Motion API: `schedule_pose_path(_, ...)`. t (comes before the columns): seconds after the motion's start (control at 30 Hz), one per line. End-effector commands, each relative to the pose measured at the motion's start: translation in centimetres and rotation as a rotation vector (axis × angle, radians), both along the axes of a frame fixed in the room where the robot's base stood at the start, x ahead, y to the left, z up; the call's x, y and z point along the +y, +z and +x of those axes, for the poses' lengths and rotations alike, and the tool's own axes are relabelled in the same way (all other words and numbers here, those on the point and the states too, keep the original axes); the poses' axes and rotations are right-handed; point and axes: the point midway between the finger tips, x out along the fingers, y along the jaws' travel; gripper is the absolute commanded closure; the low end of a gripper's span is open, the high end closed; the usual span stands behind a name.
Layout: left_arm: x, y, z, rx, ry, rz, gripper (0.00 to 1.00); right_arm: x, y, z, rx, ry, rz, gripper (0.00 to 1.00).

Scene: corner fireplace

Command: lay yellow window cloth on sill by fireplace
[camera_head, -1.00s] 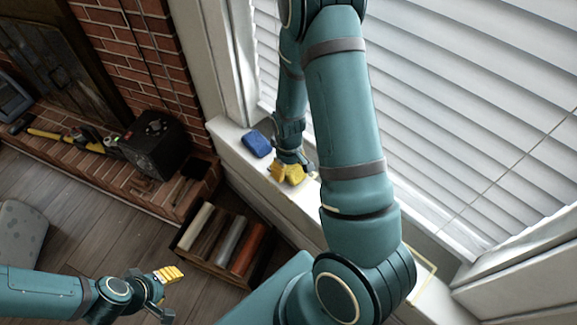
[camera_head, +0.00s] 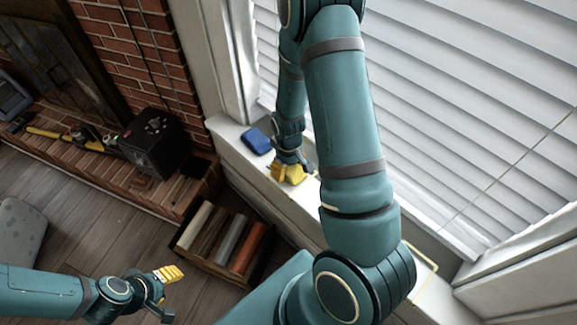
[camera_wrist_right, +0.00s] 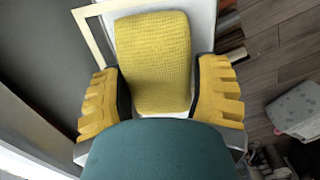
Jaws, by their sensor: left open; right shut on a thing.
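The yellow window cloth (camera_wrist_right: 153,60) is a thick, textured, folded pad in the right wrist view. It lies between the two yellow-padded fingers of my right gripper (camera_wrist_right: 160,98), which is shut on it at the sides. In the head view my right gripper (camera_head: 288,172) is low at the white sill (camera_head: 232,150) under the blinds; its fingers and the cloth blend into one yellow patch there. I cannot tell whether the cloth touches the sill. My left gripper (camera_head: 171,294) is open and empty above the floor at lower left.
A blue cloth or sponge (camera_head: 257,141) lies on the sill left of my right gripper. A wooden crate (camera_head: 185,243) with several rolls stands on the floor below. A black box (camera_head: 153,143) and tools sit on the brick hearth. A pale outline (camera_head: 424,284) shows on the sill at right.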

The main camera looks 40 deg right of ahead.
Motion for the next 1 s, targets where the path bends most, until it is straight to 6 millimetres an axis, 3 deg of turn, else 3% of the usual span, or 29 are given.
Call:
schedule_pose_path(0.07, 0.0, -0.1, 0.0, 0.0, 0.0, 0.0, 0.53, 0.0, -0.2, 0.0, 0.0, 0.0, 0.0, 0.69)
schedule_pose_path(0.1, 0.0, -0.1, 0.0, 0.0, 0.0, 0.0, 0.53, 0.0, -0.2, 0.0, 0.0, 0.0, 0.0, 0.29)
schedule_pose_path(0.2, 0.0, -0.1, 0.0, 0.0, 0.0, 0.0, 0.53, 0.0, -0.1, 0.0, 0.0, 0.0, 0.0, 0.02)
schedule_pose_path(0.63, 0.0, -0.1, 0.0, 0.0, 0.0, 0.0, 0.53, 0.0, 0.8, 0.1, -0.004, 0.001, -0.001, 0.02)
schedule_pose_path(1.0, 0.0, -0.1, 0.0, 0.0, 0.0, 0.0, 0.53, 0.0, 7.6, 0.2, -0.007, 0.001, 0.0, 0.02)
